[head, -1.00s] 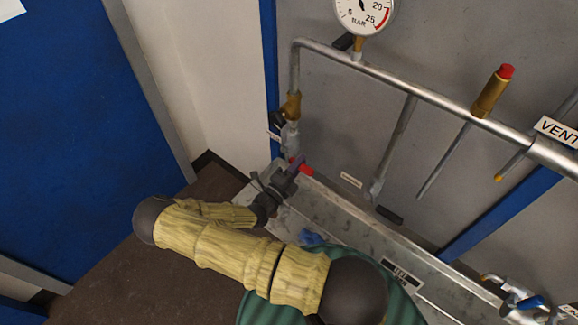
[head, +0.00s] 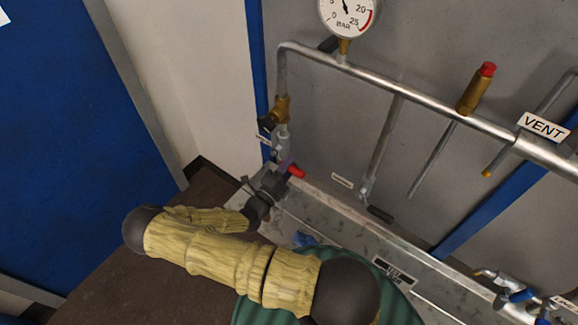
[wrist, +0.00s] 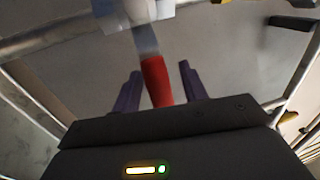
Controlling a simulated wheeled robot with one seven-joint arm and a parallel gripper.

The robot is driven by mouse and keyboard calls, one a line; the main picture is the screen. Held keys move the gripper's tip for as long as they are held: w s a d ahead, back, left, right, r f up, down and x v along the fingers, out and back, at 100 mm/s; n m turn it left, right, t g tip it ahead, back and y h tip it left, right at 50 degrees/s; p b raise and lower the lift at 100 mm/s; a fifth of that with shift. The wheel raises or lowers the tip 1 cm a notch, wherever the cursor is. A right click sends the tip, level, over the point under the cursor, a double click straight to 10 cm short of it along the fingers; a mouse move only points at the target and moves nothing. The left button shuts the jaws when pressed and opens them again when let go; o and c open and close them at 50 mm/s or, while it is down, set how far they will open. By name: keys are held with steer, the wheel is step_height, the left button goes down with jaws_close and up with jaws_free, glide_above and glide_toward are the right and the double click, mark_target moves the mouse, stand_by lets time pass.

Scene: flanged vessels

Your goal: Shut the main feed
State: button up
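A red lever handle (head: 296,171) sits at the foot of the left vertical pipe, on a metal valve body (head: 283,146). In the wrist view the red handle (wrist: 156,80) hangs on a grey metal lever, between my two purple fingers. My gripper (wrist: 158,88) is open, with a gap visible on each side of the handle. In the head view my gripper (head: 284,168) is beside the handle, partly covering it. No readable label marks this valve as the main feed; the small tags near it are too small to read.
Above are a pressure gauge (head: 347,14), a brass valve (head: 281,110) with a black handle and a red-capped brass fitting (head: 476,88). A VENT sign (head: 543,126) is at right. Blue-handled valves (head: 519,296) are lower right. A metal ledge (head: 345,222) runs below the pipes.

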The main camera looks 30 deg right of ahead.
steer(key=b+v, duration=0.6)
steer(key=v, duration=1.1)
steer(key=shift+a+f, duration=0.2)
steer(key=shift+s+d, duration=0.1)
steer(key=s+d+r+m+g+y, duration=0.2)
steer(key=s+m+g+y, duration=0.2)
steer(key=m+g, duration=0.5)
steer(key=s+d+r+m+g+y, duration=0.15)
steer(key=s+m+g+y, duration=0.3)
steer(key=m, duration=0.85)
steer(key=w+r+m+t+y, duration=0.3)
steer(key=r+m+t+y, duration=0.3)
steer(key=m, duration=1.3)
step_height(320, 180, up, 7)
steer(key=y, duration=0.3)
steer(key=shift+m+t, duration=0.35)
steer(key=shift+m, duration=0.05)
